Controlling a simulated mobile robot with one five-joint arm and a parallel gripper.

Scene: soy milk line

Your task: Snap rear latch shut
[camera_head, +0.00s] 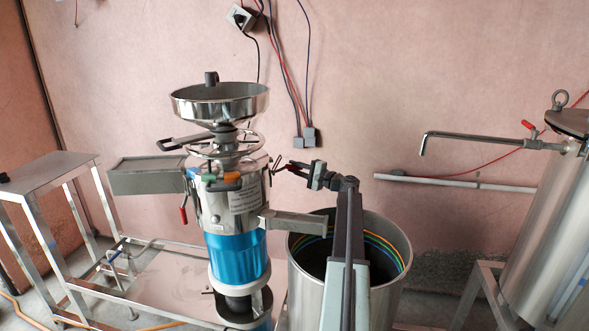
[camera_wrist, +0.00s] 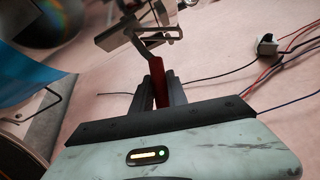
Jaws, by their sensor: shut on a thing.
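The rear latch shows in the wrist view as a metal bracket (camera_wrist: 118,36) with a wire loop and a red handle (camera_wrist: 158,72). My gripper (camera_wrist: 160,92) is shut on the red handle, with one dark finger on each side. In the head view, my gripper (camera_head: 301,168) reaches the right side of the steel grinder (camera_head: 233,200) with the blue lower body. The wire loop (camera_head: 276,163) stands out from the grinder there. Whether the loop sits on its hook is too small to tell.
A steel barrel (camera_head: 307,285) stands below my arm, and a spout (camera_head: 293,222) reaches over its rim. A hopper (camera_head: 220,103) tops the grinder. Another red-handled latch (camera_head: 183,214) hangs on its left side. Cables (camera_head: 290,75) run down the pink wall behind.

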